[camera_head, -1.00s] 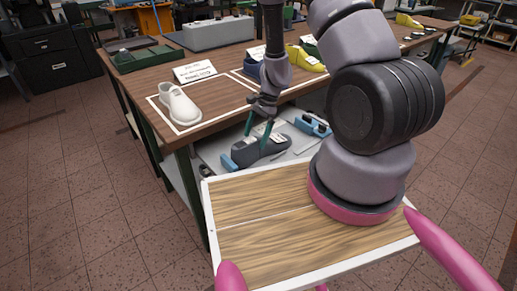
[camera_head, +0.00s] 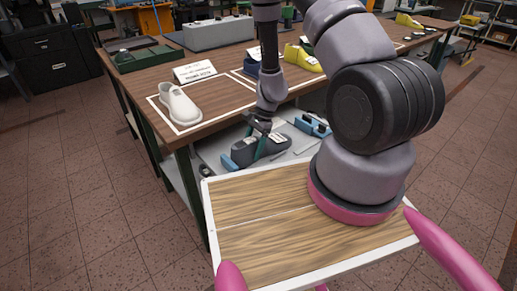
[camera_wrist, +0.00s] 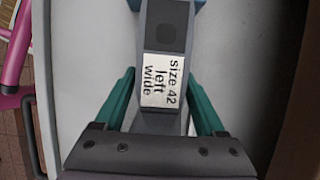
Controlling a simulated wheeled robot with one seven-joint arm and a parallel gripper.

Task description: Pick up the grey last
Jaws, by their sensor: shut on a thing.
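The grey last (camera_head: 270,149) lies on the light lower shelf under the workbench in the head view. In the wrist view the grey last (camera_wrist: 168,27) runs up the middle and bears a white label (camera_wrist: 162,80) reading "size 42 left wide". My gripper (camera_head: 261,147) reaches down to it from above, and its green fingers are on either side of the last. In the wrist view my gripper (camera_wrist: 163,105) is shut on the last. The lower end of the last is hidden behind the gripper body.
A blue piece (camera_head: 229,163) touches the last's left end; a blue last-like object (camera_head: 312,126) lies to the right on the shelf. The workbench top (camera_head: 215,100) overhangs the shelf. On it stand a white last (camera_head: 179,104) and a yellow last (camera_head: 303,58).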

